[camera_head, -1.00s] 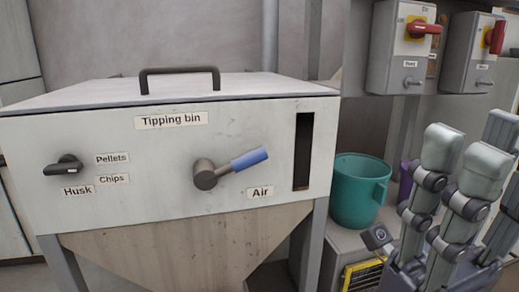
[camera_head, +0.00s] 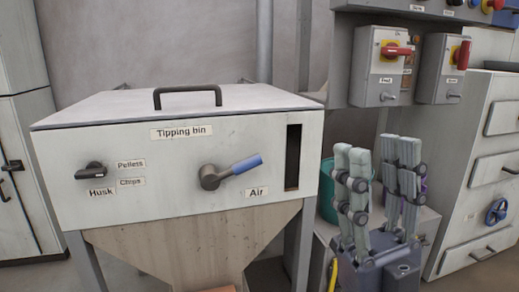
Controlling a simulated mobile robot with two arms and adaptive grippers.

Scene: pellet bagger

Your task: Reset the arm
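My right gripper (camera_head: 375,160) stands at the lower right with its grey fingers pointing up. Its finger groups are apart, with nothing between them. It is right of the tipping bin (camera_head: 110,211) and in front of the teal bucket (camera_head: 327,206), which it partly hides. It touches no handle that I can see. My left gripper is not in view. On the bin's front, the blue-gripped air lever (camera_head: 246,164) points right and slightly up. The black selector knob (camera_head: 92,171) sits beside the Husk, Pellets and Chips labels.
Two switch boxes with red handles, one on the left (camera_head: 380,78) and one on the right (camera_head: 440,82), hang above and right of my gripper. A drawer cabinet (camera_head: 480,210) stands at the right. A grey cabinet (camera_head: 22,150) stands at the far left.

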